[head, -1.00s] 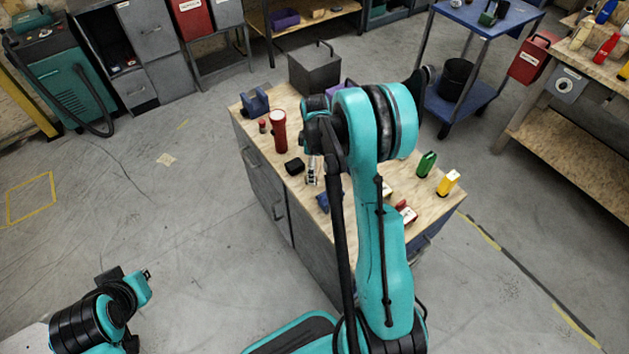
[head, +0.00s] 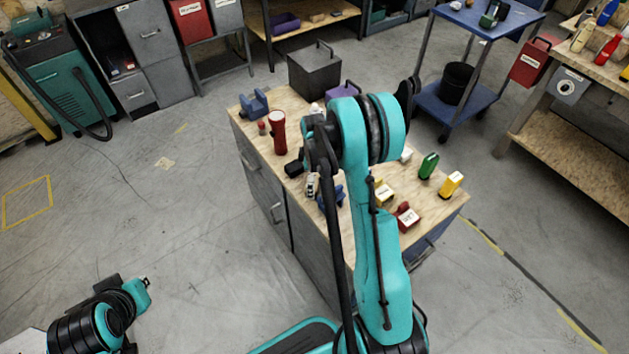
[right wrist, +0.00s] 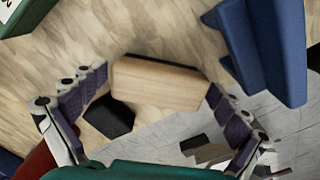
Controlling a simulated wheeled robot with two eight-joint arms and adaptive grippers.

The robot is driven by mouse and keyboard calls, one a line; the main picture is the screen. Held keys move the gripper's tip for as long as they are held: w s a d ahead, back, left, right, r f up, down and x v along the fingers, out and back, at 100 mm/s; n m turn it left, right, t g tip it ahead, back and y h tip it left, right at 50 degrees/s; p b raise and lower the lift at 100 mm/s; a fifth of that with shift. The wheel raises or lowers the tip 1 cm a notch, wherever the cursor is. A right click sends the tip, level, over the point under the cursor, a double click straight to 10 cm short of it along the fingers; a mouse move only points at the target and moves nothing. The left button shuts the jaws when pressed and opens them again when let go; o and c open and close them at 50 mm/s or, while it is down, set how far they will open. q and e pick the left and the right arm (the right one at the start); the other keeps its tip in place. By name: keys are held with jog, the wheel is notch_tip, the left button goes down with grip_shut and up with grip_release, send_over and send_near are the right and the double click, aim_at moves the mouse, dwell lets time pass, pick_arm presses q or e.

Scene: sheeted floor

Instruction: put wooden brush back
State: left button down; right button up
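The wooden brush (right wrist: 155,84) shows in the right wrist view as a pale wooden block with a thin dark strip along its far edge. My right gripper (right wrist: 160,82) has its purple-padded fingertips at the two ends of the block and appears shut on it, holding it over the worktop edge. In the head view my right gripper (head: 312,186) is low over the workbench's near left edge, and my arm hides the brush. My left gripper (head: 143,284) is at the lower left over the floor; its finger opening is too small to make out.
The workbench (head: 436,208) carries a red flashlight (head: 279,132), a blue holder (head: 254,102), a black block (head: 293,168), a blue piece (head: 331,198), a red block (head: 407,217), a yellow block (head: 451,184) and a green item (head: 428,166). Floor left of it is clear.

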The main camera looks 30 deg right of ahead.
jog(key=shift+r, duration=0.25)
notch_tip(320, 180, up, 12)
jog(key=p, duration=0.5)
jog(key=s+a+r+m+t, duration=0.2)
jog(key=s+a+r, duration=0.2)
jog(key=r, duration=0.2)
jog(key=s+a+r+m+t, duration=0.1)
jog(key=s+a+r+m, duration=0.15)
jog(key=a+r, duration=0.3)
jog(key=s+a+r+m+t, duration=0.1)
jog(key=s+a+m+t, duration=0.1)
jog(key=s, duration=0.4)
jog(key=s+a+r+m+t, duration=0.2)
jog(key=s+a+m, duration=0.1)
jog(key=s, duration=0.3)
jog(key=shift+a+r, duration=0.15)
jog(key=shift+a, duration=0.45)
jog(key=shift+s+m, duration=0.1)
jog(key=shift+m, duration=0.15)
